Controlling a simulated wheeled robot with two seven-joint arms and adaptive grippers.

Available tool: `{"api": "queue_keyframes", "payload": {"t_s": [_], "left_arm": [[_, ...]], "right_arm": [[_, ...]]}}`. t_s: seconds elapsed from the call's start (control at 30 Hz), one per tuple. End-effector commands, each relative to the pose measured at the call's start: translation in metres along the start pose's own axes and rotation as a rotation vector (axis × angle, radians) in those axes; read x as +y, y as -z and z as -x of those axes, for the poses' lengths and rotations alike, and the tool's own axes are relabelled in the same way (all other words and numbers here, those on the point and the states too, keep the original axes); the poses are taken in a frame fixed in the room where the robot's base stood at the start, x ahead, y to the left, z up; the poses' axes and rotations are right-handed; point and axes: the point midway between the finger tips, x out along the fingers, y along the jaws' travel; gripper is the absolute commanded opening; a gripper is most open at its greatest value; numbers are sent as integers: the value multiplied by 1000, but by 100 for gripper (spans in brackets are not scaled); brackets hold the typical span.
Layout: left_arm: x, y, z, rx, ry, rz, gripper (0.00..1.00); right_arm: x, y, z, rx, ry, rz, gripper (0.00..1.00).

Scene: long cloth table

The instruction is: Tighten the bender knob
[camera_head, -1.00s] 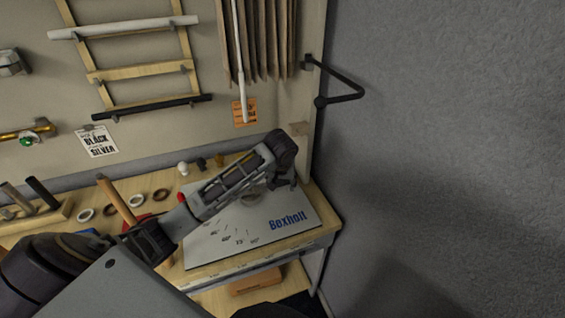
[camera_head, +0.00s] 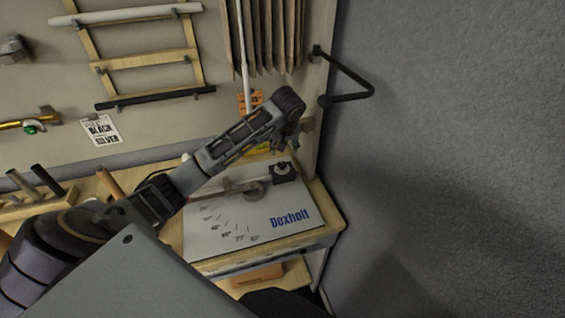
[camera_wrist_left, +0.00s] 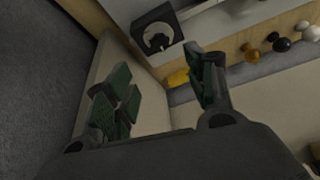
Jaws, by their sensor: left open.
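The bender is a light grey plate (camera_head: 232,222) with angle marks and blue "Dexholt" lettering, lying on the wooden bench. A dark square block (camera_head: 284,172) sits at its back right corner. In the left wrist view this block (camera_wrist_left: 148,24) has a pale round part, probably the knob (camera_wrist_left: 158,37), on its face. A round grey piece (camera_head: 254,191) and a pale bar are beside it on the plate. My left gripper (camera_head: 287,143) is open and empty, above and behind the block. Its two green-padded fingers are apart in the left wrist view (camera_wrist_left: 165,92). My right gripper is not seen.
A grey wall (camera_head: 450,140) stands close on the right, with a black bracket (camera_head: 347,97) reaching out near it. A yellow thing (camera_wrist_left: 178,78) and several small knobs line the bench's back.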

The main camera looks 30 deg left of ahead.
Motion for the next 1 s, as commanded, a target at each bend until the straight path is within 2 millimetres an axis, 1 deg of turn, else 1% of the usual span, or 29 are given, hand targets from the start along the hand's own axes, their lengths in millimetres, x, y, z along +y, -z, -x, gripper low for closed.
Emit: {"api": "queue_keyframes", "payload": {"t_s": [0.17, 0.37, 1.0], "left_arm": [[0, 0, -4, -1, 0, 0, 55], [0, 0, -18, -2, 1, 0, 55], [0, 0, -98, -2, 2, 1, 55]], "right_arm": [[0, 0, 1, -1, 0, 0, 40], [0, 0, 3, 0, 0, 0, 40], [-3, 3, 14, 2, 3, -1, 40]]}}
